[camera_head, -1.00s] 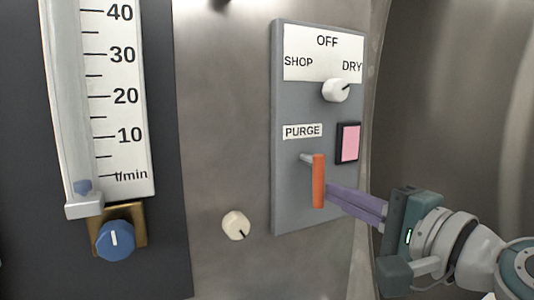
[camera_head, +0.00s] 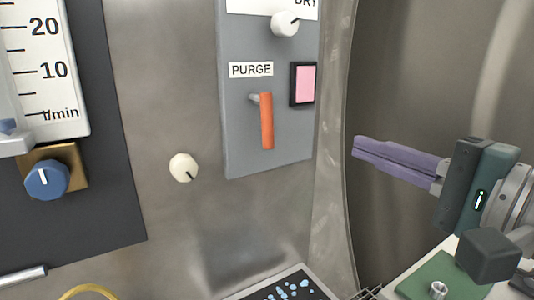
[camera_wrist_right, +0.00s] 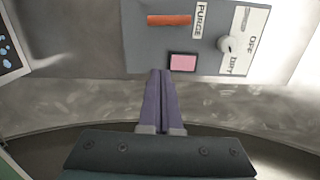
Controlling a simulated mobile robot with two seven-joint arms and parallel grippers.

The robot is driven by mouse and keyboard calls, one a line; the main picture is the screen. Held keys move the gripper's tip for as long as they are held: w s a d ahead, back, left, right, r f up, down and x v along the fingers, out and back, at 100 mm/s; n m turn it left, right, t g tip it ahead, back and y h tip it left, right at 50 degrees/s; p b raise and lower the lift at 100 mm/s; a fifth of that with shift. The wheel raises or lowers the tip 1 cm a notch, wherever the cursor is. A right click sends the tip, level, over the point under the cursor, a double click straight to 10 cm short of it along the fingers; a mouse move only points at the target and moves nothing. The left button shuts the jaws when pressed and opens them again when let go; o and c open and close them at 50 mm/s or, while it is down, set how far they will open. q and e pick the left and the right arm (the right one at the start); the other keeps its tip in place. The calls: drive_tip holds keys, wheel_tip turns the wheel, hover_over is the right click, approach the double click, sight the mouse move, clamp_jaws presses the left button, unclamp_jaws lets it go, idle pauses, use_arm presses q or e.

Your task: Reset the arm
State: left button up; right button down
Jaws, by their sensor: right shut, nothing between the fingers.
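My right gripper (camera_head: 358,147) has purple fingers pressed together and empty. In the head view it is at the right, in front of the curved steel wall and apart from the grey control panel (camera_head: 235,130). In the right wrist view the shut fingers (camera_wrist_right: 160,75) point towards the panel, with their tips below the pink button (camera_wrist_right: 183,62). The orange PURGE lever (camera_head: 267,121) hangs downward on the panel, left of the gripper, and nothing touches it. My left gripper is not in view.
A white selector knob (camera_head: 285,23) sits above the lever. A cream knob (camera_head: 183,167) and a blue flow-meter knob (camera_head: 46,179) are further left. A dark tray with blue pieces (camera_head: 285,287) and a green pad (camera_head: 440,280) lie below. Free space surrounds the fingers.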

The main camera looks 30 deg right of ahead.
drive_tip(key=shift+s, duration=0.3)
drive_tip(key=s+a+f+n+g+y, duration=0.3)
drive_tip(key=s+a+f+n+g, duration=0.4)
drive_tip(key=a+f+n, duration=0.4)
drive_tip(key=s+d+f+n+g+h+p, duration=0.25)
drive_tip(key=s+f+n+g+h, duration=0.2)
drive_tip(key=s+n+g, duration=0.45)
wheel_tip(320, 180, up, 37)
drive_tip(key=t+p, duration=0.1)
drive_tip(key=p, duration=3.5)
drive_tip(key=shift+s+d+r+m+t, duration=0.15)
drive_tip(key=shift+s+d+m+t, duration=0.05)
drive_tip(key=shift+m+t, duration=0.2)
drive_tip(key=shift+h, duration=0.25)
